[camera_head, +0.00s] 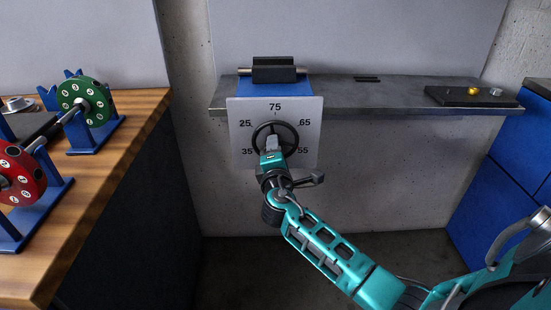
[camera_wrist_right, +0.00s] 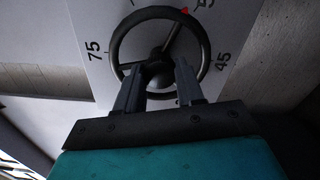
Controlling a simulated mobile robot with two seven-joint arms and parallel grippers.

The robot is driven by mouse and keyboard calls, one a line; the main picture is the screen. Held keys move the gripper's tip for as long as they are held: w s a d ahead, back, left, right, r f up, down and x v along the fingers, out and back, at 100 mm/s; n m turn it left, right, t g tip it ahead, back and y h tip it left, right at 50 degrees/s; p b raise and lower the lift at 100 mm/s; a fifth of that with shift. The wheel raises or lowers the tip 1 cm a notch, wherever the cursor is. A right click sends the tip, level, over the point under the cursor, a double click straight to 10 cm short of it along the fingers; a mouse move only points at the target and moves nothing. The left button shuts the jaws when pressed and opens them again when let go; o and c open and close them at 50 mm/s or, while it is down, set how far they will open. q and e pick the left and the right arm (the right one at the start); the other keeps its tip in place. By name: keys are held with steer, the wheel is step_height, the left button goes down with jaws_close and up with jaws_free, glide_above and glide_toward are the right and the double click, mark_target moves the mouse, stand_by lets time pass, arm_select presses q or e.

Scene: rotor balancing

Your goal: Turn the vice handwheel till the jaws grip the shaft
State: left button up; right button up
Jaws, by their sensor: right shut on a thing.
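The black handwheel (camera_head: 294,130) sits on the front of a white dial plate (camera_head: 240,108) marked with numbers. My right gripper (camera_head: 272,143) reaches it from below and is shut on it. In the right wrist view, the fingers (camera_wrist_right: 172,72) are at the lower part of the wheel (camera_wrist_right: 117,42), by a spoke, and hide some of it. A red mark (camera_wrist_right: 184,11) shows at the rim there. Above the plate, the vice's dark jaws (camera_head: 274,70) sit around a thin metal shaft (camera_head: 245,71). I cannot tell whether they touch it. My left gripper is out of view.
The vice is on a grey shelf (camera_head: 390,95), which also carries a dark block (camera_head: 440,97) with small gold and silver parts. A wooden bench (camera_head: 100,180) at left holds a green disc (camera_head: 90,95) and a red disc (camera_head: 28,165) on blue stands. Blue cabinets (camera_head: 500,190) stand at right.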

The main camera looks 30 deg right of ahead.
steer(key=m+b, duration=0.7)
steer(key=m, duration=0.4)
steer(key=shift+m, duration=0.4)
stand_by(0.3)
steer(key=o, duration=1)
steer(key=shift+o, duration=0.2)
